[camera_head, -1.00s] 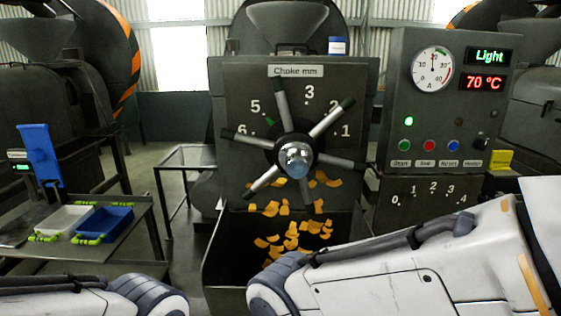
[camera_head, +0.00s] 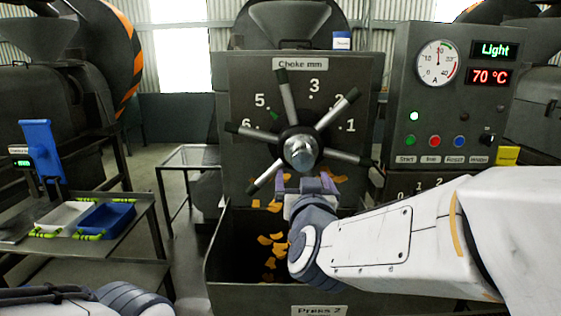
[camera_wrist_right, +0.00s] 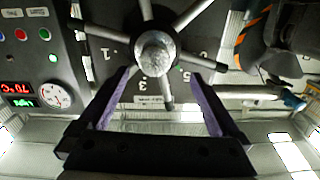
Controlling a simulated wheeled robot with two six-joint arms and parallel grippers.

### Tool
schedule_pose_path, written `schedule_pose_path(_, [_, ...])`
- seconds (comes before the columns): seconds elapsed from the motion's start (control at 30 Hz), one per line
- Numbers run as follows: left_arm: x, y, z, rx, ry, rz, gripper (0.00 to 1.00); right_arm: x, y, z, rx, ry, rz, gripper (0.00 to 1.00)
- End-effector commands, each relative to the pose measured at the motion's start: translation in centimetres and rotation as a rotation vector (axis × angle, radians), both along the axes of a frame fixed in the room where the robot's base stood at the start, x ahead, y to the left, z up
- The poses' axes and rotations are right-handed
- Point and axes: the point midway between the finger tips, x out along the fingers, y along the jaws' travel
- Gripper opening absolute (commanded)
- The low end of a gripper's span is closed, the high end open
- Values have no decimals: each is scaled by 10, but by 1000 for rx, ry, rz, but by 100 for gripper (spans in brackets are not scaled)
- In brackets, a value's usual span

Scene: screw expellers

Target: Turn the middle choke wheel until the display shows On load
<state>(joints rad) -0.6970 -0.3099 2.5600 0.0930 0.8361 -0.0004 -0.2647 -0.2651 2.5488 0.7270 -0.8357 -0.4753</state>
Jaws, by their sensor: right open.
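The middle choke wheel (camera_head: 302,150) is a dark hub with a rounded metal knob and several grey spokes with dark tips. It stands in front of a panel (camera_head: 240,90) marked "Choke mm" with numbers. The display (camera_head: 492,50) reads "Light" in green. My right gripper (camera_head: 304,184) is just below the knob, its two purple-lined fingers apart and pointing at the wheel. In the right wrist view the wheel (camera_wrist_right: 155,55) appears upside down, its knob between the open fingers (camera_wrist_right: 160,80); whether they touch it is unclear. My left arm shows at the bottom left; its gripper is out of view.
Orange flakes (camera_head: 272,250) lie in the dark bin (camera_head: 225,262) below the wheel. The control box (camera_head: 405,95) with buttons, gauge and a 70 °C readout stands right. A side table (camera_head: 120,230) at left holds a white tray and a blue tray (camera_head: 105,222).

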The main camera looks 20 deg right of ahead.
Motion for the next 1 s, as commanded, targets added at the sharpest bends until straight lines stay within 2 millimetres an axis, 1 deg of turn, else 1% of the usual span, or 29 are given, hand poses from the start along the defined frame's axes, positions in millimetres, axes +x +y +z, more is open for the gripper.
schedule_pose_path(0.03, [0,0,2,0,0,0,57,0,-5,3,-5,-11,-20,99])
schedule_pose_path(0.17, [0,0,12,0,0,0,57,6,-10,8,-10,-17,-34,99])
schedule_pose_path(0.47, [0,0,56,0,0,0,57,37,-18,11,-10,-11,-31,99])
schedule_pose_path(0.63, [0,0,79,0,0,0,57,52,-22,9,-7,-11,-26,99])
schedule_pose_path(0.67, [0,0,76,-1,-1,0,57,59,-24,6,-6,-16,-27,99])
schedule_pose_path(0.8, [0,0,81,0,0,0,57,81,-30,6,-5,-17,-26,99])
schedule_pose_path(0.9, [0,0,84,0,0,0,57,92,-33,5,-5,-18,-25,99])
schedule_pose_path(1.0, [0,0,85,0,0,0,57,97,-34,5,-5,-18,-24,99])
